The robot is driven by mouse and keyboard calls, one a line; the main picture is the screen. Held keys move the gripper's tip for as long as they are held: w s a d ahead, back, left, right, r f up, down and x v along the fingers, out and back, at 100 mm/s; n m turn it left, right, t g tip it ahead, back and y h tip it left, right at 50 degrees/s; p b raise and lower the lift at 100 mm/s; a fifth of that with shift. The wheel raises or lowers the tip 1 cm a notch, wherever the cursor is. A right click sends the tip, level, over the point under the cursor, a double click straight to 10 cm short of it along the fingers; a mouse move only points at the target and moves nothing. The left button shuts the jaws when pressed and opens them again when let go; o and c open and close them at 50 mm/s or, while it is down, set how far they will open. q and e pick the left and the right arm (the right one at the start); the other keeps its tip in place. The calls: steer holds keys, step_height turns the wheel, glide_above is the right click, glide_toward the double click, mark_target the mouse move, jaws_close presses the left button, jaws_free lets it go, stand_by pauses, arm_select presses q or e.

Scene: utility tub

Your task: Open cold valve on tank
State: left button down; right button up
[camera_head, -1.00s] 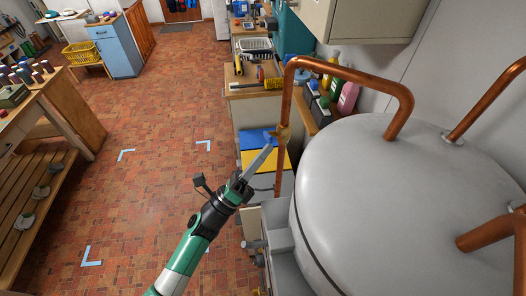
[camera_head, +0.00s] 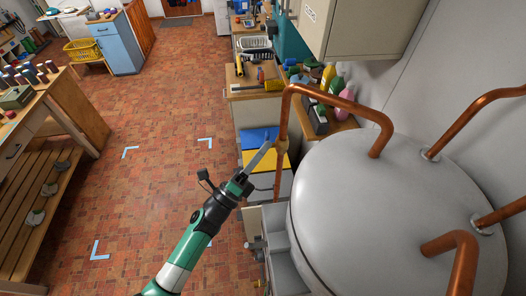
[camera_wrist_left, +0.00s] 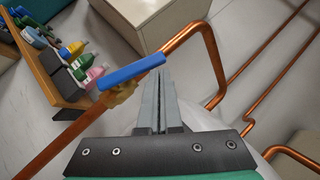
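The grey tank (camera_head: 400,215) stands at the right of the head view with copper pipes on its top. A brass valve (camera_head: 281,146) sits on the vertical copper pipe left of the tank; it also shows in the left wrist view (camera_wrist_left: 118,95). My left gripper (camera_head: 266,148) is at the lever. In the left wrist view its grey fingers (camera_wrist_left: 163,72) are together with only a thin line between them, and their tips are at the lever's right end. Whether they touch it I cannot tell. My right gripper is out of view.
A bent copper pipe (camera_head: 335,98) arches from the valve to the tank top. Behind it, several bottles (camera_head: 328,76) stand on a wooden shelf. A cabinet (camera_head: 360,25) hangs above. A grey sink (camera_head: 285,262) lies beside the tank. The tiled floor (camera_head: 150,165) at left is open.

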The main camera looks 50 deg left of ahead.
arm_select(q)
steer(key=shift+w+a+r+p, duration=0.45)
steer(key=shift+a+r+p, duration=0.1)
steer(key=shift+a+r, duration=0.15)
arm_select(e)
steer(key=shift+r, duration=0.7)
arm_select(q)
steer(key=shift+s+d, duration=0.15)
steer(key=shift+d, duration=0.15)
steer(key=s+d, duration=0.4)
steer(key=s, duration=0.7)
steer(key=shift+s+d+b, duration=0.25)
steer(key=shift+s+b, duration=0.1)
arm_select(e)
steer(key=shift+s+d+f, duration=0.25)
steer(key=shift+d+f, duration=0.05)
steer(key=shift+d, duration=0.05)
